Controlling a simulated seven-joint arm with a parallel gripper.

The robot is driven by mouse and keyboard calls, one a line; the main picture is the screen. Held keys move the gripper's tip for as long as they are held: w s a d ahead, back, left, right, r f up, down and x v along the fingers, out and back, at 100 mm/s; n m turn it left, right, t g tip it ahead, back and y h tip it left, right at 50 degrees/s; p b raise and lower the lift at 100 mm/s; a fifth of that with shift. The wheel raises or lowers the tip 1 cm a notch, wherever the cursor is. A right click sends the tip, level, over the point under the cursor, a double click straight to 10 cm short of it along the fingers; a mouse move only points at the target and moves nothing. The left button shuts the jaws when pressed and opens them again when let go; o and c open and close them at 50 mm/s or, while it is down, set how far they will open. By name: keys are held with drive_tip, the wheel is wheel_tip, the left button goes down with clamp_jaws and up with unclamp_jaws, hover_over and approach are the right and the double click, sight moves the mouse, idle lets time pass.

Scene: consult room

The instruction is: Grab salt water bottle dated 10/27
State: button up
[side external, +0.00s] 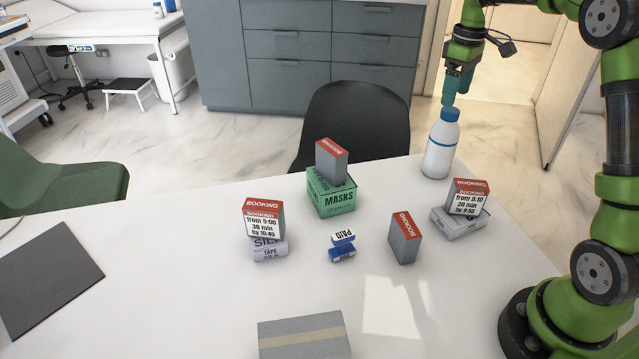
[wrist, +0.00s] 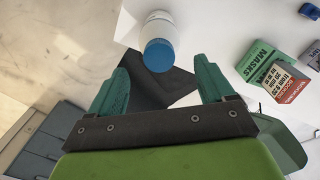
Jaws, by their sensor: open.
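A white bottle (side external: 441,148) with a blue cap stands upright at the far right corner of the table. No date can be read on it. My gripper (side external: 450,98) points down with its fingertips just above the cap in the side view. In the wrist view, the bottle (wrist: 157,24) shows at top centre, with its cap a little beyond the gap between the open fingers of my gripper (wrist: 162,78). Nothing is held.
On the white table (side external: 170,270) stand a green masks box (side external: 330,198) with a booking box (side external: 331,162) on it, more booking boxes (side external: 404,240), a small blue PAID item (side external: 342,245) and a grey carton (side external: 304,338). A black chair (side external: 360,118) stands behind the table.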

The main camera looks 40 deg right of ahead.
sight(451, 110)
wheel_tip(451, 110, down, 7)
drive_tip(key=shift+w+r, duration=0.1)
drive_tip(key=shift+r, duration=0.1)
idle(0.3)
drive_tip(key=shift+r, duration=0.1)
clamp_jaws()
